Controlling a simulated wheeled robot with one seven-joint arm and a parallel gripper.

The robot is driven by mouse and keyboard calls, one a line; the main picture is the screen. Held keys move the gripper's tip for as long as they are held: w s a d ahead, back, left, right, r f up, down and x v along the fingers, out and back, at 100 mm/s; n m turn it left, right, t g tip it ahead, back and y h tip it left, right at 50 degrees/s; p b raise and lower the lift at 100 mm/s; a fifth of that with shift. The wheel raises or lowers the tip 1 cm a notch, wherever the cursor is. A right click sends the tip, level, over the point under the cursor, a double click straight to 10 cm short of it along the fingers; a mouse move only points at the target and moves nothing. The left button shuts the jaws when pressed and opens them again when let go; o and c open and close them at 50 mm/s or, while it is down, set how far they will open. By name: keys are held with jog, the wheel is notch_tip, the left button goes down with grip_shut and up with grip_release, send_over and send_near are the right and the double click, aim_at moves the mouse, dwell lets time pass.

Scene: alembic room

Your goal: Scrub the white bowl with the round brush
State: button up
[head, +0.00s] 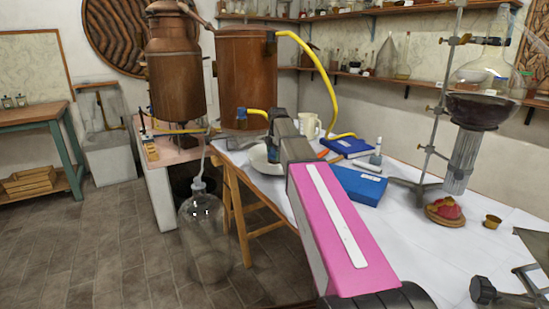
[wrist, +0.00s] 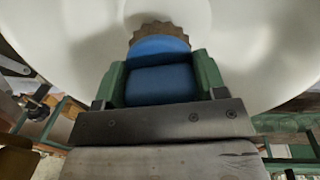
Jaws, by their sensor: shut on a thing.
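The white bowl (head: 258,161) sits on the white-covered table, partly hidden behind my arm in the head view. In the wrist view the white bowl (wrist: 235,45) fills most of the upper picture. The round brush (wrist: 160,85) has a blue body and a brown scalloped edge at its far end. My gripper (wrist: 160,72) has green fingers shut on both sides of the blue body. The brown end lies in front of the bowl's inner surface; whether it touches cannot be told. In the head view my gripper is mostly hidden by my arm.
Copper vessels (head: 248,75) with a yellow hose (head: 318,65) stand behind the bowl. A white mug (head: 309,125) and blue boxes (head: 360,186) lie to its right. A metal stand (head: 432,130) holds glassware further right. A glass carboy (head: 205,235) stands on the floor at left.

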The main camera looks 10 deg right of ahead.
jog(key=shift+d+r, duration=0.15)
jog(key=shift+r, duration=1.1)
jog(key=shift+d+r, duration=0.2)
jog(key=shift+r, duration=1.1)
jog(key=shift+d+r, duration=0.15)
jog(key=shift+r, duration=1.1)
jog(key=shift+r, duration=0.1)
jog(key=shift+r, duration=1.95)
